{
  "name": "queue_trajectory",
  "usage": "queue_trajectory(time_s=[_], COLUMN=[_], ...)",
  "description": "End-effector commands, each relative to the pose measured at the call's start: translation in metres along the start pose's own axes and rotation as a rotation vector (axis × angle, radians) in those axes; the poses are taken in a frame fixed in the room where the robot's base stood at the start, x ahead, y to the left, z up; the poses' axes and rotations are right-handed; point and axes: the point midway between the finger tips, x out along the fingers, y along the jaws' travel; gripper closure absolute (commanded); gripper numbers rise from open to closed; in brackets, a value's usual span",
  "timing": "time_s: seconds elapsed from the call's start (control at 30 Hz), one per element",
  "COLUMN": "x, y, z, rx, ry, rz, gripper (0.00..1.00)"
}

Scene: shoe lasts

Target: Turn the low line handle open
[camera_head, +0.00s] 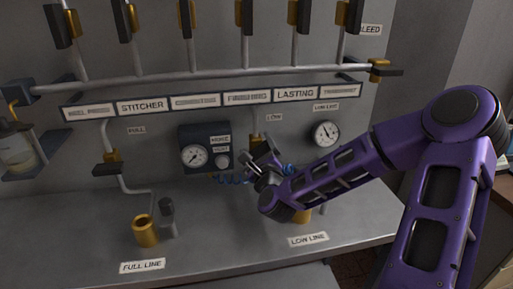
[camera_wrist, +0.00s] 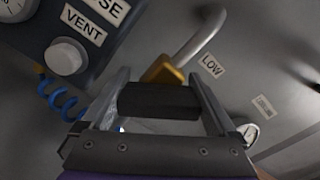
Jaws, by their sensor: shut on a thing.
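The low line handle is a dark bar (camera_wrist: 160,101) in the wrist view, lying crosswise between the two fingers of my gripper (camera_head: 260,158). My gripper is shut on it. The handle's brass valve body (camera_wrist: 166,71) is just behind the bar, with a grey pipe running up from it past the LOW label (camera_wrist: 213,65). In the head view the brass valve (camera_head: 256,140) shows above my gripper, near the LOW label (camera_head: 274,118). My gripper and arm hide most of the handle there.
A regulator box (camera_head: 204,147) with a gauge and a VENT knob (camera_wrist: 66,56) stands close to the left, with a coiled blue hose (camera_wrist: 62,98) below. A round low line gauge (camera_head: 325,133) is to the right. A brass cup (camera_head: 145,231) stands on the bench at left.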

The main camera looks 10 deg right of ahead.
Motion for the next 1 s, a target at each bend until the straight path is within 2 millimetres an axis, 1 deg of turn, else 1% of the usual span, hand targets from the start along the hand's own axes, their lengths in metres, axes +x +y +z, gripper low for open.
queue_trajectory(time_s=[0.1, 0.6, 0.8, 1.0], x=[0.0006, 0.0008, 0.0008, 0.0009], y=[0.0003, 0.003, 0.0029, 0.003], z=[0.0007, -0.0003, -0.0009, -0.0014], rx=[-0.116, -0.587, -0.748, -0.868], ry=[-0.003, -0.004, -0.003, -0.002], rz=[-0.002, -0.004, -0.006, -0.006], gripper=[0.62, 0.62, 0.62, 0.62])
